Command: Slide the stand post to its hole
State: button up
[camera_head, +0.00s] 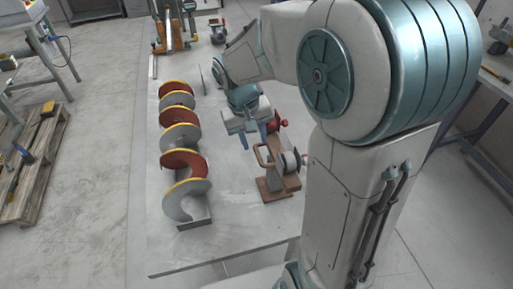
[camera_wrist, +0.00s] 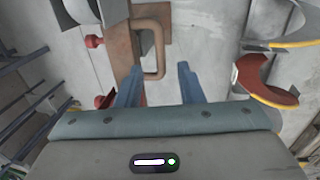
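A brown stand (camera_head: 272,187) with a loop handle (camera_head: 259,155) and a grey-white wheel (camera_head: 289,162) is on the right side of the grey table. I take its upright part as the stand post; the hole is not identifiable. My gripper (camera_head: 254,142) is just behind the handle in the head view, pointing down. In the wrist view my gripper (camera_wrist: 158,68) has its two blue fingers apart with nothing held. The brown handle (camera_wrist: 155,72) shows between and beyond the fingertips. I cannot tell whether they touch it.
Red knobs (camera_head: 283,123) stick out near the stand. Tools (camera_head: 170,28) stand at the table's far end. The table's near end is clear.

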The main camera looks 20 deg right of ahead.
aim_at(258, 154)
jog(key=f, duration=0.3)
jog(key=d+f, duration=0.1)
jog(key=f, duration=0.1)
jog(key=shift+r, duration=0.15)
grip_shut()
